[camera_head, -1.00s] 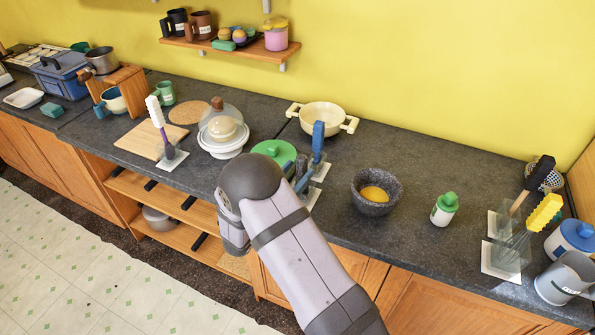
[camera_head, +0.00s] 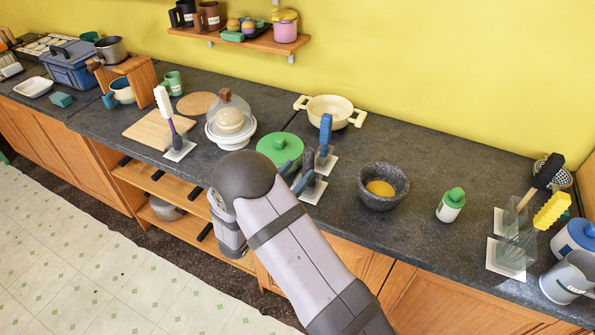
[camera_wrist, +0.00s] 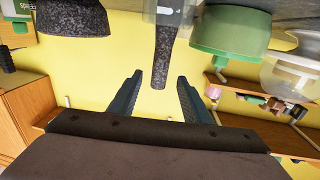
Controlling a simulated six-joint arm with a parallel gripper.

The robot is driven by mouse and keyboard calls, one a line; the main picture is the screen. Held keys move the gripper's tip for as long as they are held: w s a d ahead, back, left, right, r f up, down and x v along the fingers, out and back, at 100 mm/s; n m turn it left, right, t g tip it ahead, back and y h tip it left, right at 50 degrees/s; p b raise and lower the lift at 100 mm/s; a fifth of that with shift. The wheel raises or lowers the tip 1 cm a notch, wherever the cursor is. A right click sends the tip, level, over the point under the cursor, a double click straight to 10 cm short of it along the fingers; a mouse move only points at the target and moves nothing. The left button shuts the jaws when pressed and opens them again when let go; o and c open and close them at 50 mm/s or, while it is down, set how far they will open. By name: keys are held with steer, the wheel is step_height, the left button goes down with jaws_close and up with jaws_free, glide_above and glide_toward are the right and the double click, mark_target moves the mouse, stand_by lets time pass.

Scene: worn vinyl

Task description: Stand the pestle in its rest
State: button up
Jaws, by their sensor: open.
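The pestle (camera_head: 308,160) is dark speckled stone and stands about upright at a white-based clear rest (camera_head: 313,190) near the counter's front edge. In the wrist view, which is upside down, the pestle (camera_wrist: 159,55) runs past the clear rest (camera_wrist: 172,8), with its free end between and just beyond my fingertips. The foot of the pestle is not clear, so I cannot tell how it is seated. My gripper (camera_head: 298,178) is open, with a finger on either side of the pestle's line and a visible gap; it also shows in the wrist view (camera_wrist: 160,84).
The stone mortar (camera_head: 384,188) with yellow contents stands to the right. A blue-handled tool (camera_head: 325,135) stands close behind the pestle. A green-lidded pan (camera_head: 280,148) is left, a cream pot (camera_head: 330,110) behind. Counter between mortar and green-capped jar (camera_head: 451,205) is clear.

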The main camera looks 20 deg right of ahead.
steer(key=shift+v, duration=1.4)
steer(key=b+v, duration=0.3)
steer(key=v, duration=0.4)
steer(key=shift+s, duration=0.2)
steer(key=shift+a, duration=0.15)
